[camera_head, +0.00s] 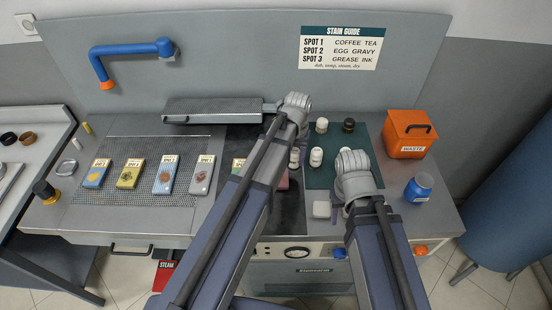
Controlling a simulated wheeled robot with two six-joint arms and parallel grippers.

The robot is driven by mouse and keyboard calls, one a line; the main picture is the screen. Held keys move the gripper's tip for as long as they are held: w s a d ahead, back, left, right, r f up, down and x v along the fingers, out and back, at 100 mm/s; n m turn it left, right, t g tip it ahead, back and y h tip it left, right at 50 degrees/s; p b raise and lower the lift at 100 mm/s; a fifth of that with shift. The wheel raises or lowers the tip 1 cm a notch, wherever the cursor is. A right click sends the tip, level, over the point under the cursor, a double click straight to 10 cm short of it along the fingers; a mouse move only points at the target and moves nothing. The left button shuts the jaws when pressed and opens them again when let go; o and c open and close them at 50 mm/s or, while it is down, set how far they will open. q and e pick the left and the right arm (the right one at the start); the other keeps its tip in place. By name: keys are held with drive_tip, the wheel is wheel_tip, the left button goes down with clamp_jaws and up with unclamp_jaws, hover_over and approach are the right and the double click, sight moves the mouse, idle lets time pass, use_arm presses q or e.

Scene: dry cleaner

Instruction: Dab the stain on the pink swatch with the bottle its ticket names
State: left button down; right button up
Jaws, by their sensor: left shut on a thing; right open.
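The pink swatch (284,182) is mostly hidden behind my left forearm; its stain and ticket cannot be seen. My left gripper (294,148) is above the dark work surface near it, its fingers mostly hidden by the wrist. It appears shut on a small white bottle (294,159), just left of the green mat (332,146). A white bottle (316,157), another pale bottle (322,125) and a dark-topped bottle (349,125) stand on the mat. My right gripper (338,205) is open, low at the mat's front, its fingertips largely hidden by the wrist.
Several ticketed swatches, including a grey one (202,174), lie in a row at left. A white block (322,209) is beside my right gripper. An orange waste bin (410,135) and blue jar (418,188) stand at right. The stain guide (341,48) hangs behind.

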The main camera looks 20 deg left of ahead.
use_arm(q)
drive_tip(key=s+a+r+p, duration=0.3)
drive_tip(key=a+r+p, duration=0.1)
use_arm(e)
wheel_tip(320, 180, up, 4)
use_arm(q)
drive_tip(key=shift+n, duration=0.5)
drive_tip(key=f+b, duration=0.6)
drive_tip(key=shift+s, duration=0.2)
use_arm(e)
wheel_tip(320, 180, down, 6)
use_arm(q)
drive_tip(key=shift+f+b, duration=0.5)
use_arm(e)
drive_tip(key=shift+f, duration=0.5)
idle(0.8)
use_arm(q)
drive_tip(key=shift+r, duration=0.1)
wheel_tip(320, 180, up, 7)
drive_tip(key=p, duration=0.7)
use_arm(e)
wheel_tip(320, 180, up, 7)
